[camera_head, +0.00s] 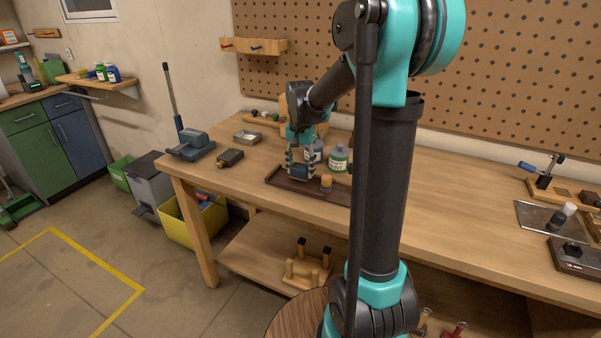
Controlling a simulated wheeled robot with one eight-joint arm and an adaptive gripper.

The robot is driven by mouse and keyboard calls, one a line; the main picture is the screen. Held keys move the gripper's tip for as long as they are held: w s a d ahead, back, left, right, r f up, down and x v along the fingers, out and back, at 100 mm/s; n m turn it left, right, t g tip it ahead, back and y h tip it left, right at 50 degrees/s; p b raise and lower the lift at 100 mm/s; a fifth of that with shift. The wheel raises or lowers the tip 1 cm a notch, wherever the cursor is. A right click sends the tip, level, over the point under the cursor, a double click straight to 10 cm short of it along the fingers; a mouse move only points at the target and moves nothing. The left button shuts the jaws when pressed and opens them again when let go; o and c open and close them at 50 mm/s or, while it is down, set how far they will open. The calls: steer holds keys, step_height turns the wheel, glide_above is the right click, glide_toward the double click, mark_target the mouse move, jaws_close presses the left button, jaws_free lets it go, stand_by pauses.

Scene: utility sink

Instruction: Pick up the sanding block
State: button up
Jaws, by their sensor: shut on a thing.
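My gripper (301,168) points down over a dark brown tray (276,179) on the workbench. Its fingers are shut on a small grey-blue block, which I take for the sanding block (300,173). The block sits between the fingertips, its sides partly hidden by them. I cannot tell whether it touches the tray or hangs just above it.
In or by the tray stand an orange-topped piece (326,182) and, behind, a green-labelled bottle (338,159) and a blue-labelled bottle (315,151).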

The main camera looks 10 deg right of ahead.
mark_target(301, 166)
step_height(301, 166, up, 18)
steer(key=shift+r, duration=0.2)
steer(key=o, duration=0.6)
steer(key=c, duration=0.4)
steer(key=shift+s, duration=0.15)
steer(key=shift+c, duration=0.2)
